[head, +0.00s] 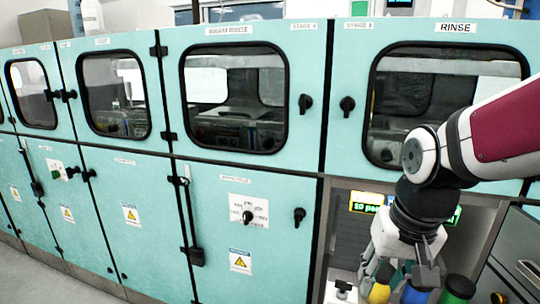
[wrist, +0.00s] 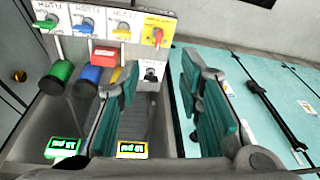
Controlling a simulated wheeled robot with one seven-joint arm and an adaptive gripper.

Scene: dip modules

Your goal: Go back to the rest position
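My gripper (head: 408,262) is at the lower right in the head view, pointing down in front of the recess under the RINSE window. In the wrist view my gripper (wrist: 166,105) shows two teal-padded fingers spread apart with nothing held between them. In the head view the yellow handle (head: 380,286), blue handle (head: 416,289) and green handle (head: 459,287) lie just below the gripper, partly hidden; contact cannot be told.
Teal cabinets (head: 120,200) with windows and black latches run along the left and centre. Lit pressure displays (head: 367,202) sit in the recess behind my arm. A grey drawer or door (head: 520,250) is at the right. Open floor (head: 30,285) shows at lower left.

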